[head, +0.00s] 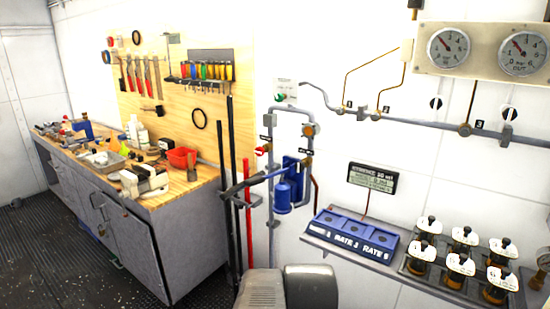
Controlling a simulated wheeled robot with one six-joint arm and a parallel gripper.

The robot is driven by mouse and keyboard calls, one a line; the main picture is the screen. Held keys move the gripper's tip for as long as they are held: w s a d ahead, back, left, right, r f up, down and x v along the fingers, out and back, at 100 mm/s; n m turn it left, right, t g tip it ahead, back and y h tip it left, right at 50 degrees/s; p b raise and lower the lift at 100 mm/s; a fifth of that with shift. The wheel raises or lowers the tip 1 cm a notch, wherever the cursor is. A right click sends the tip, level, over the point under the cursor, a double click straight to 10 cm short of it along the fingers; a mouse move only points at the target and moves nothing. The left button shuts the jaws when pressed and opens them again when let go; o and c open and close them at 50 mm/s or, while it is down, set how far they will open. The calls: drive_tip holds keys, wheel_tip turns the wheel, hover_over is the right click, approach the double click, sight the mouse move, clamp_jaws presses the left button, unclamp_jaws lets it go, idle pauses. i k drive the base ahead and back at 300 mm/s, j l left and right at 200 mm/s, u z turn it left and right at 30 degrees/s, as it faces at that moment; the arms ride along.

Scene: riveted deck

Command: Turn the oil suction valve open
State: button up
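Grey pipework on the white wall holds a blue pump or filter body (284,195). A red-handled valve (262,151) sits on the left vertical pipe, below a small black tag (265,138). A second fitting with a black tag (306,152) sits on the right pipe. The tags are too small to read, so I cannot tell which fitting is the oil suction valve, nor whether it is open. My gripper does not show; grey rounded shapes at the bottom edge look like parts of me.
A workbench (150,240) with tools and a red bin (182,157) stands left. Upright black and red rods (247,190) stand beside the pipes. At right, a shelf holds a blue tray (352,238) and several jars (460,268). Gauges (449,47) hang above. Floor at left is clear.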

sight(259, 151)
drive_tip(key=i+j+z, duration=0.15)
drive_tip(key=i+j, duration=1.25)
drive_tip(key=i, duration=0.1)
